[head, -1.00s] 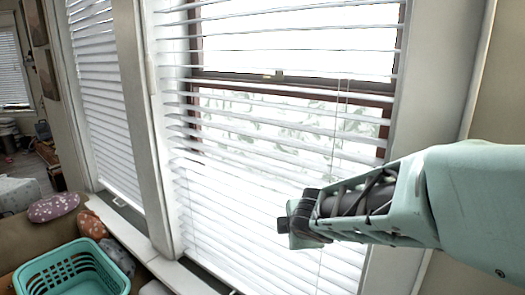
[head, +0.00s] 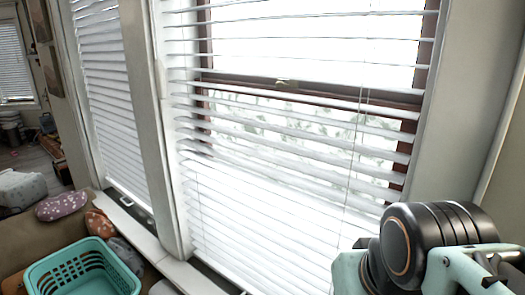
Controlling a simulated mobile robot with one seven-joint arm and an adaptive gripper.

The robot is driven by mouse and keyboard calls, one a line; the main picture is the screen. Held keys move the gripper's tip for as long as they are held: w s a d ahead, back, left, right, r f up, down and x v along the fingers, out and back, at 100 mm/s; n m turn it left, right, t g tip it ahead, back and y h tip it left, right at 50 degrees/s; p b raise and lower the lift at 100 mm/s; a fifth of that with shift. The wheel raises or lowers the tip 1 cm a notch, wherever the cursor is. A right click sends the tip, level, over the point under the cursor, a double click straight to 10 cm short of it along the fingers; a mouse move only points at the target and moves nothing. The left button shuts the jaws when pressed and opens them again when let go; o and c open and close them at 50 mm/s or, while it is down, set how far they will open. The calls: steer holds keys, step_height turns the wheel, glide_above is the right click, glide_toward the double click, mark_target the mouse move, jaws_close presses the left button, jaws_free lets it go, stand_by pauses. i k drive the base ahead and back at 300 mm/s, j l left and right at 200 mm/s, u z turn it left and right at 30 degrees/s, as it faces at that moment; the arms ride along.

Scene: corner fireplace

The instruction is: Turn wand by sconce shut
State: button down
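White slatted blinds (head: 265,215) hang over the large window in the head view. Their upper slats show gaps with bright outdoors behind, and the lower slats look closer together. A thin hanging line (head: 354,135), either a wand or a cord, runs down the right part of these blinds. Its lower end is lost near my arm. No sconce is in view. My arm fills the lower right corner with a black round joint and pale green links, in front of the blinds. My gripper's fingers cannot be seen.
A second narrower blind (head: 108,110) hangs at left, beyond a white post (head: 147,120). A teal basket (head: 84,270) stands on a brown sofa (head: 62,237) with several cushions at lower left. A window sill (head: 195,280) runs below the blinds.

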mark_target(159, 66)
steer(key=j+u, duration=0.35)
steer(key=i+j+u, duration=0.2)
steer(key=u, duration=0.2)
steer(key=i+u, duration=0.2)
steer(key=j+z, duration=0.35)
steer(key=k+l, duration=0.05)
